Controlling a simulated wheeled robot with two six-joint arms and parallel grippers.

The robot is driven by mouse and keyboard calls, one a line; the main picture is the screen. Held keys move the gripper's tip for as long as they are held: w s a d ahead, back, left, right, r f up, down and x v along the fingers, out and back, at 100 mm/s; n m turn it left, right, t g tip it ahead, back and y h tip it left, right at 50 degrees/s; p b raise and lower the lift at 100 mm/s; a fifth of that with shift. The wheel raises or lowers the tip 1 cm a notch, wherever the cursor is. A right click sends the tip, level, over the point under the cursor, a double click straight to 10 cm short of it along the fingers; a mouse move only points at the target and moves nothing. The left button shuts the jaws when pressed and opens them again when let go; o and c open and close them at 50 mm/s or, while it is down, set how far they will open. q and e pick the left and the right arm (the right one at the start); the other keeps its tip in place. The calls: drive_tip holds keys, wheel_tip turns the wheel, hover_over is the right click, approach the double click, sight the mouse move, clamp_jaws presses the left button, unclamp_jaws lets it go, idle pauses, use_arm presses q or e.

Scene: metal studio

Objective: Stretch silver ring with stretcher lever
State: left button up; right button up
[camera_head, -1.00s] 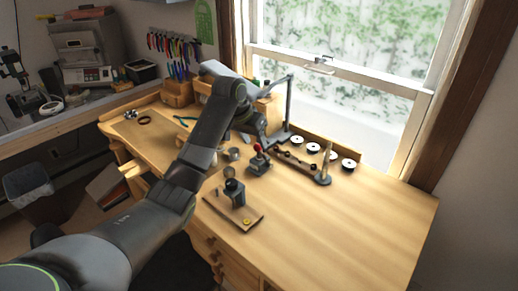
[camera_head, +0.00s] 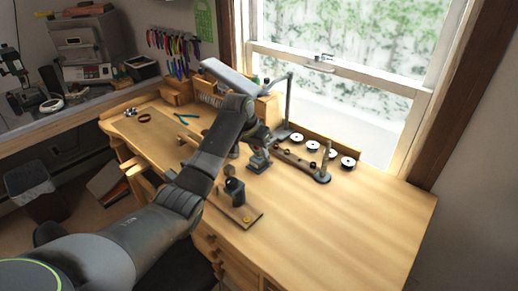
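My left arm comes in from the lower left and crosses the wooden bench. Its gripper (camera_head: 260,139) is over the top of a small grey device (camera_head: 259,162) that stands on the bench. The device's upper part, where a red knob showed earlier, is now hidden behind the gripper. I cannot tell whether the fingers touch it or are open or shut. A second dark device (camera_head: 235,191) stands on a small wooden board in front, partly covered by my arm. I cannot make out a silver ring. My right gripper is not in view.
A wooden strip (camera_head: 295,162) and a post on a round base (camera_head: 323,176) stand right of the device, with several white discs behind. A lamp stand (camera_head: 288,105) rises behind. Teal pliers (camera_head: 187,138) lie at the left. The bench's right side (camera_head: 350,220) is clear.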

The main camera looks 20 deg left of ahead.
use_arm(q)
clamp_jaws()
drive_tip(key=s+f+t+p, duration=0.1)
drive_tip(key=s+a+f+t+h+p, duration=0.1)
drive_tip(key=s+f+t, duration=0.1)
drive_tip(key=shift+s+a+f, duration=0.1)
drive_tip(key=shift+s+f, duration=0.05)
drive_tip(key=shift+f, duration=0.1)
drive_tip(key=shift+s+a+f+t, duration=0.1)
drive_tip(key=shift+s+f+t, duration=0.25)
drive_tip(key=shift+f+t, duration=0.15)
drive_tip(key=shift+s+a+f, duration=0.1)
drive_tip(key=shift+s+f, duration=0.2)
drive_tip(key=shift+f, duration=0.25)
